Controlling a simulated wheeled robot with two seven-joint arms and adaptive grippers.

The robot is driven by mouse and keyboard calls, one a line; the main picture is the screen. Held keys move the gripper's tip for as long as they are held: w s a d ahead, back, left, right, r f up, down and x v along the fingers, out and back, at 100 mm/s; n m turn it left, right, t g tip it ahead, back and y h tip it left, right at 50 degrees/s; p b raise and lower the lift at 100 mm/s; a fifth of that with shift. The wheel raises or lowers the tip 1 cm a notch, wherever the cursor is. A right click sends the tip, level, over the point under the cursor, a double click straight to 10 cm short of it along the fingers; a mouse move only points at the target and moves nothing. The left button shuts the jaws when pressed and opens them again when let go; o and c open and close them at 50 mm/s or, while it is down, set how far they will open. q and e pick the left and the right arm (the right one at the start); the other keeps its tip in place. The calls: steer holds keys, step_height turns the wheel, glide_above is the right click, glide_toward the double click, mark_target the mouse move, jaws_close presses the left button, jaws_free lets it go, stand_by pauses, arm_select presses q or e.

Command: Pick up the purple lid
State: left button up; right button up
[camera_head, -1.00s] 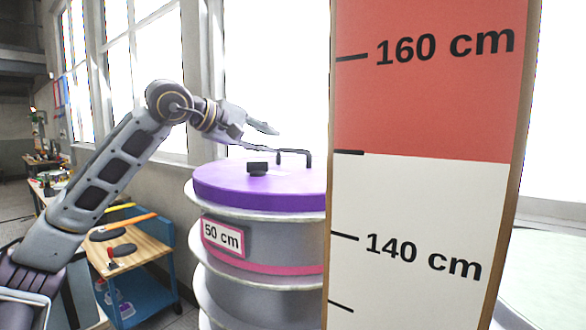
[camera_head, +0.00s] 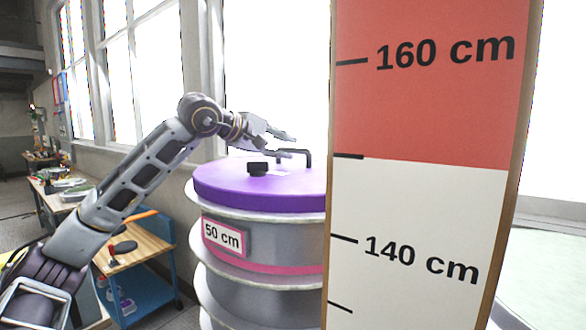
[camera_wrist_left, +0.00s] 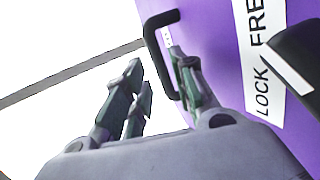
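The purple lid (camera_head: 225,187) lies on top of a grey ribbed drum (camera_head: 280,249) labelled "50 cm". A black bar handle (camera_head: 308,157) and a black knob (camera_head: 257,168) rise from the lid. My left gripper (camera_head: 292,145) is open and empty, with its fingertips close to the handle. In the left wrist view, the open left gripper (camera_wrist_left: 160,75) has one finger beside the handle (camera_wrist_left: 150,42) and the other apart from it. I cannot tell whether they touch. The lid's right part is hidden behind the height board. My right gripper is not in view.
A tall red-and-white height board (camera_head: 420,220) blocks the right side. A blue cart (camera_head: 145,275) with a wooden top (camera_head: 145,243) and tools stands at the left. Windows and a wall stand behind the drum.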

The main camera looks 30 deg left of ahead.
mark_target(291, 150)
arm_select(q)
steer(key=shift+w+d+f, duration=0.1)
steer(key=shift+w+f, duration=0.05)
steer(key=shift+w, duration=0.2)
steer(key=p+x, duration=0.1)
steer(key=x, duration=0.2)
steer(key=shift+w+d+f, duration=0.1)
steer(key=shift+w+f, duration=0.1)
steer(key=shift+w, duration=0.2)
steer(key=shift+c, duration=0.4)
steer(key=c, duration=0.5)
jaws_close()
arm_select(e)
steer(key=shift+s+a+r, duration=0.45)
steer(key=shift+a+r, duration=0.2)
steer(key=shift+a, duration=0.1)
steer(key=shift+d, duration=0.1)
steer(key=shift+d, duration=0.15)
